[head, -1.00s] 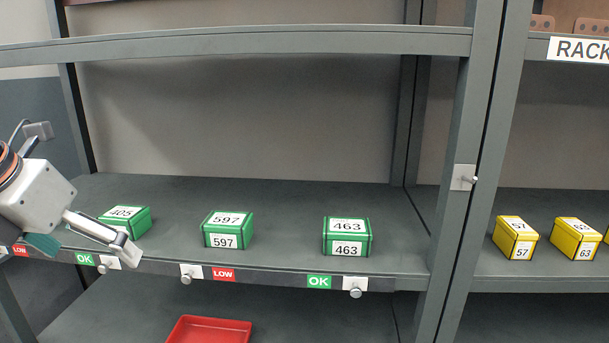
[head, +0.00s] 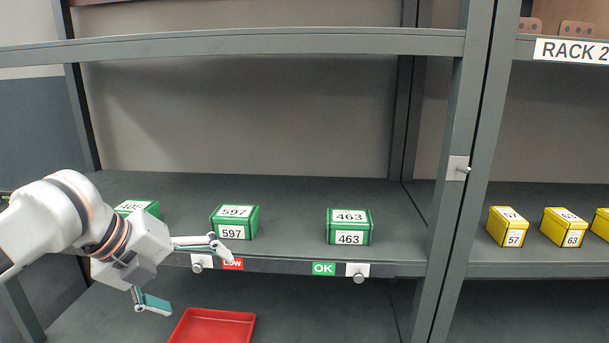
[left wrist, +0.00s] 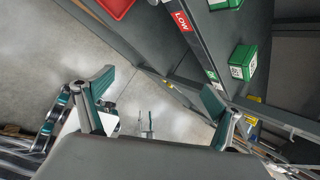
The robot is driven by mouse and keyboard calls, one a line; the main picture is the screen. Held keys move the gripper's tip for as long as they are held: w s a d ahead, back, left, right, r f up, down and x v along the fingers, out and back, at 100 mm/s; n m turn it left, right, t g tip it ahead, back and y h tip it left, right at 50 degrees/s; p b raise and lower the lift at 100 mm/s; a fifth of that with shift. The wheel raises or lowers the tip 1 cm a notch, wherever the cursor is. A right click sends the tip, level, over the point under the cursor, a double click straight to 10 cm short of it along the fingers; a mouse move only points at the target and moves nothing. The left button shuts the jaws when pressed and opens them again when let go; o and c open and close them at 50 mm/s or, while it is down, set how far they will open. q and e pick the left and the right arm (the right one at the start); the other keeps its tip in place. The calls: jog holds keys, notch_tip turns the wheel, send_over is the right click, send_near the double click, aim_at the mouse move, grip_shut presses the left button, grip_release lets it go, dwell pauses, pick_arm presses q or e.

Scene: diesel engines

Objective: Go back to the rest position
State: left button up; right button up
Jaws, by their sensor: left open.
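My left gripper (head: 182,272) is open and empty in front of the shelf edge in the head view. One finger lies near the shelf front below the 597 box, and the other hangs lower left of the red tray. In the left wrist view its two green-padded fingers (left wrist: 158,98) stand wide apart with nothing between them.
Green boxes 405 (head: 138,208), 597 (head: 235,221) and 463 (head: 349,227) sit on the shelf (head: 290,200). A red tray (head: 213,327) lies on the level below. Yellow boxes (head: 507,227) stand in the right bay, past the grey upright (head: 458,180).

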pick_arm(q)
jog(key=w+d+f+n+t+h, duration=0.1)
jog(key=w+d+f+n, duration=0.1)
jog(key=d+f+n, duration=0.3)
jog(key=w+d+f+n+h, duration=0.2)
jog(key=f+n, duration=0.1)
jog(key=f, duration=0.4)
notch_tip(320, 180, down, 11)
jog(key=s+n+t, duration=0.1)
jog(key=n+t, duration=0.2)
jog(key=n, duration=0.4)
jog(key=s+a+f+n+y, duration=0.3)
jog(key=s+a+f+n, duration=0.2)
jog(key=s+f, duration=0.5)
jog(key=s+a+f+n+y, duration=0.2)
jog(key=s+a+f+n, duration=0.2)
jog(key=s+f, duration=0.7)
jog(key=shift+a+f+n+t+y, duration=0.4)
jog(key=shift+f+n, duration=0.35)
jog(key=shift+n, duration=0.45)
jog(key=shift+s, duration=0.1)
